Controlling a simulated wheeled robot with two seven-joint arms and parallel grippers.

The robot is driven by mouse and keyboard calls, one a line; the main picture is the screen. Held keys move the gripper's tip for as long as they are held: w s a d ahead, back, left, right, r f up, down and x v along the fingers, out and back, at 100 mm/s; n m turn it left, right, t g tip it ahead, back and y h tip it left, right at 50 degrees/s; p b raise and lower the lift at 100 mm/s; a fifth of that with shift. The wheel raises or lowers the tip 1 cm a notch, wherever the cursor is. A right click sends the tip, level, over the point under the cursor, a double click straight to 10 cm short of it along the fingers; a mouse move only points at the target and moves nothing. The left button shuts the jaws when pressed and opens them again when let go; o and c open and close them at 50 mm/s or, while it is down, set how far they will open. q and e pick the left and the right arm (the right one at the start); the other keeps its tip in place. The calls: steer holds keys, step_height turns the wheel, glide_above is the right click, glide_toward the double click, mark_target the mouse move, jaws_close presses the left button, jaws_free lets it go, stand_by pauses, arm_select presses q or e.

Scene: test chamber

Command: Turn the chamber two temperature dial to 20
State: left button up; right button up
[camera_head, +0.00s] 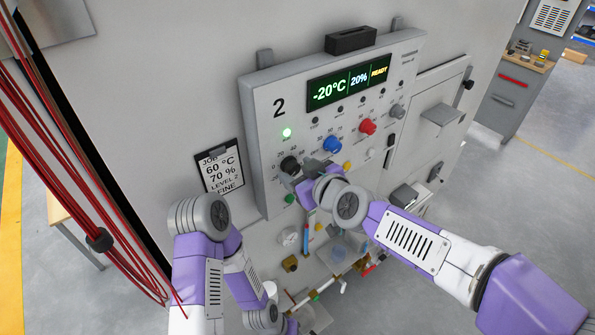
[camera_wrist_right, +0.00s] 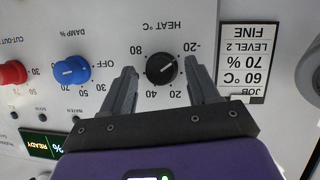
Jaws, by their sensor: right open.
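The chamber two panel (camera_head: 262,130) carries a big "2" and a display (camera_head: 348,84) reading -20°C, 20%, READY. The black HEAT °C dial (camera_head: 289,164) is at its lower left; it also shows in the right wrist view (camera_wrist_right: 161,70), upside down. The dial's white mark points towards the -20 side of its scale. My right gripper (camera_wrist_right: 161,76) is open, one finger on each side of the dial, with gaps to it visible. In the head view my right gripper (camera_head: 296,177) partly covers the dial's surroundings. My left arm shows, but its gripper cannot be made out.
A blue DAMP % dial (camera_head: 332,145) and a red dial (camera_head: 367,127) sit right of the black one; a grey knob (camera_head: 397,111) is farther right. A job card (camera_head: 219,172) reading 60 °C, 70 % hangs left. Red cables (camera_head: 75,150) run down the far left.

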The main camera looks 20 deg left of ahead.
steer(key=shift+w+a+f, duration=0.15)
steer(key=shift+w+a, duration=0.05)
steer(key=shift+a, duration=0.05)
steer(key=shift+c, duration=0.4)
steer(key=c, duration=0.8)
